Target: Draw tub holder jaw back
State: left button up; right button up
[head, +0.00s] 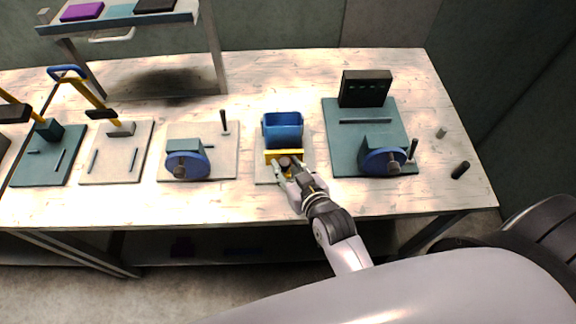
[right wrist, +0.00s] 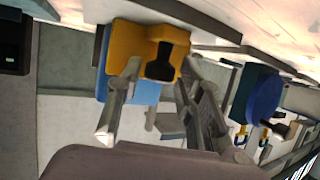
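The blue tub (head: 283,128) sits upright in its holder on a pale plate near the middle of the bench. The yellow jaw (head: 271,156) is at the tub's near side. In the right wrist view the yellow jaw (right wrist: 125,45) lies against the blue tub (right wrist: 130,91) and carries a black knob (right wrist: 161,62). My right gripper (head: 283,166) is at the near side of the jaw. In the right wrist view my right gripper's fingers (right wrist: 162,72) stand on either side of the knob, with gaps visible. My left gripper is in neither view.
A blue disc fixture (head: 186,163) stands left of the holder, and another (head: 384,160) stands right on a teal plate (head: 345,150). Yellow-armed fixtures (head: 89,92) are at the far left. A black cylinder (head: 460,170) is at the bench's right. The near bench strip is clear.

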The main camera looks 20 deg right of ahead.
aim_at(286, 154)
grip_shut()
dwell(0.5)
jog(key=w, duration=0.1)
jog(key=w+p, duration=0.1)
jog(key=shift+w+d+r, duration=0.15)
jog(key=shift+w+d, duration=0.35)
jog(key=shift+w, duration=0.15)
grip_release()
jog(key=shift+o, duration=0.3)
